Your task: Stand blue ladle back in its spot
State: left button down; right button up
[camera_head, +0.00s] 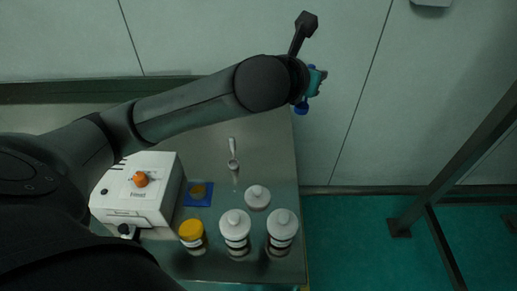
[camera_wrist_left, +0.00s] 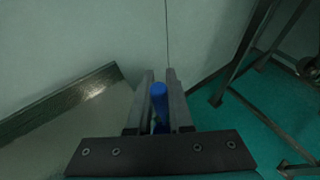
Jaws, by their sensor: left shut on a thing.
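The blue ladle (camera_head: 302,108) is held by my left gripper (camera_head: 315,84), beyond the table's right edge in the head view. Blue shows on both sides of the gripper there, and the rest of the ladle is hidden by it. In the left wrist view the blue handle (camera_wrist_left: 159,94) lies between the two fingers of the left gripper (camera_wrist_left: 160,85), which are shut on it. The ladle's spot cannot be made out for sure. My right gripper is not in view.
On the steel table (camera_head: 270,145) are a white sieve machine (camera_head: 150,185), a blue mat (camera_head: 198,201), a yellow-lidded jar (camera_head: 191,231), white-lidded jars (camera_head: 236,218), a white lid-like piece (camera_head: 257,195) and a white spoon (camera_head: 233,155). A dark metal frame (camera_head: 455,165) stands right.

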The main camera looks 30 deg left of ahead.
pick_arm(q)
jog(key=a+f+h+p, duration=0.1)
jog(key=a+f+p, duration=0.3)
jog(key=a+p, duration=0.45)
jog(key=shift+m, duration=0.4)
jog(key=shift+s+d+f+b, duration=0.15)
jog(key=shift+f+b, duration=0.8)
jog(key=shift+f, duration=3.85)
jog(key=shift+d+f+b, duration=0.15)
jog(key=shift+f+b, duration=0.8)
jog(key=shift+f, duration=3.85)
jog(key=shift+f, duration=0.2)
jog(key=c, duration=0.8)
grip_release()
jog(key=shift+c, duration=0.2)
